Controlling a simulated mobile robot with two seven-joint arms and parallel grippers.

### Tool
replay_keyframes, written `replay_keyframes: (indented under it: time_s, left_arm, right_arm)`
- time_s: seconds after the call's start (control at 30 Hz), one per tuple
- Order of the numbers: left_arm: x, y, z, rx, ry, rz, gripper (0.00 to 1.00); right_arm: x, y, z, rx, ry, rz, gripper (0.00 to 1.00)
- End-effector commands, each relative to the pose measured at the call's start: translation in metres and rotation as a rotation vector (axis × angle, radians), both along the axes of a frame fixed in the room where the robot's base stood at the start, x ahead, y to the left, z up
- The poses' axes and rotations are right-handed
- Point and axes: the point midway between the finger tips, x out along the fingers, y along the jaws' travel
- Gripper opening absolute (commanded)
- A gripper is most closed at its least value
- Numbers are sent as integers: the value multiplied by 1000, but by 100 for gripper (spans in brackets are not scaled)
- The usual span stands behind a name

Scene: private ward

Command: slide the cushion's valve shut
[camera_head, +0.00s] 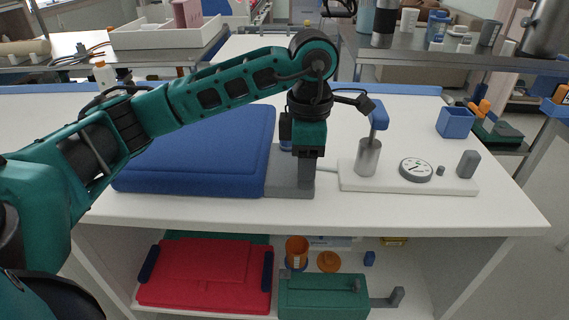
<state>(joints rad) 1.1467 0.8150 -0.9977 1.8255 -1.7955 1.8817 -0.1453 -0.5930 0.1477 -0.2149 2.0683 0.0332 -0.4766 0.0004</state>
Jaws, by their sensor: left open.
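The blue cushion (200,150) lies flat on the white table, left of centre. A grey valve block (287,188) sits against its right edge. My left gripper (306,178) comes down from above over this block, with its fingers pointing down, open. The gripper hides much of the block, and I cannot tell whether a finger touches it. A small blue part (286,146) shows beside the gripper; the valve's slide position cannot be made out. My right gripper is not in view.
Right of the block, a white board (400,188) carries a blue-handled pump (369,157), a round gauge (416,169) and a grey post (468,164). A blue open box (455,122) stands behind. The shelf below holds a red case (207,275) and green box (322,297).

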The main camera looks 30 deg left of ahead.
Motion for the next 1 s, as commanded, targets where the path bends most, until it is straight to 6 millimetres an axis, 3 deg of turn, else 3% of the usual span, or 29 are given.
replay_keyframes:
  time_s: [0.27, 0.8, 1.0]
  left_arm:
    - [0, 0, 7, 1, -1, 1, 44]
    - [0, 0, 71, 0, -1, 0, 44]
    - [0, 0, 82, 0, 0, 0, 44]
  right_arm:
    - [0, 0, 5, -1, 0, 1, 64]
    - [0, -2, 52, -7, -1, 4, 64]
    - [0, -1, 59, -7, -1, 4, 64]
